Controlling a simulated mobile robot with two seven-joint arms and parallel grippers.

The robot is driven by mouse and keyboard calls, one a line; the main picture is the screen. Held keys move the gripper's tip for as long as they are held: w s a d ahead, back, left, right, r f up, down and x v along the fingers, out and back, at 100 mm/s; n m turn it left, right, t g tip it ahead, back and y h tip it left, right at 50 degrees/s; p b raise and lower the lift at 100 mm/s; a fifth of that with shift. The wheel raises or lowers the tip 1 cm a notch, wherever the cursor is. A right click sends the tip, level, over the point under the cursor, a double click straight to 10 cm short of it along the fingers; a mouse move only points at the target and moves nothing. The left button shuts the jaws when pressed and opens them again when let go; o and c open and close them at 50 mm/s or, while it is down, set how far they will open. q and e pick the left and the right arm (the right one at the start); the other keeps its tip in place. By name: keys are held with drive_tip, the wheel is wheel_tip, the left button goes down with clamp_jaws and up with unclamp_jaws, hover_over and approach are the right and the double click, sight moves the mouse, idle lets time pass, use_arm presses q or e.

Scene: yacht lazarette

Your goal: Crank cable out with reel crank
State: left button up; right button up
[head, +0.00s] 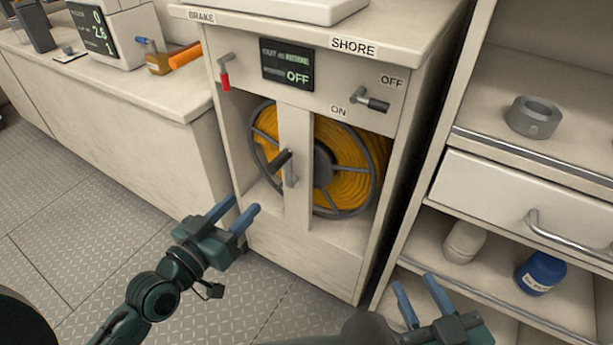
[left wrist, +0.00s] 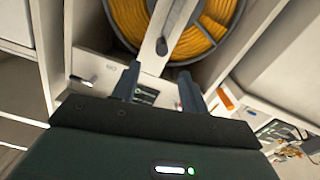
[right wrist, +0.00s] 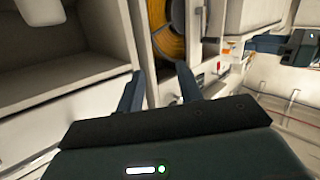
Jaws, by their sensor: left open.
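The cable reel (head: 345,165), wound with orange-yellow cable, sits inside the cabinet behind a pale upright post. The reel crank (head: 283,163), a dark handle on a grey arm, is mounted on that post. In the left wrist view the reel (left wrist: 185,25) and the crank's hub (left wrist: 162,46) show ahead of the fingers. My left gripper (head: 232,214) is open and empty, in front of and below the crank, apart from it. My right gripper (head: 422,297) is open and empty, low at the right by the shelves. The reel (right wrist: 165,30) also shows in the right wrist view.
The cabinet front has a red brake lever (head: 224,72), a display reading OFF (head: 287,64) and a shore switch handle (head: 371,100). Shelves at right hold a grey ring (head: 534,117), a white bottle (head: 464,242) and a blue bottle (head: 540,272). The floor at left is clear.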

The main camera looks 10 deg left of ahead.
sight(278, 164)
use_arm(q)
drive_tip(key=x, duration=0.4)
drive_tip(key=b+x, duration=0.1)
drive_tip(key=x, duration=0.8)
drive_tip(key=shift+w+a+r+b, duration=0.2)
drive_tip(key=shift+a+b, duration=0.05)
drive_tip(key=shift+b, duration=0.15)
drive_tip(key=shift+w+d, duration=0.2)
drive_tip(key=shift+w, duration=0.3)
use_arm(e)
drive_tip(key=shift+w+a+n+t+y, duration=0.1)
drive_tip(key=shift+a+n+t+y, duration=0.15)
drive_tip(key=shift+n+t+y, duration=0.35)
use_arm(q)
drive_tip(key=shift+c, duration=0.4)
clamp_jaws()
use_arm(e)
drive_tip(key=shift+f, duration=0.1)
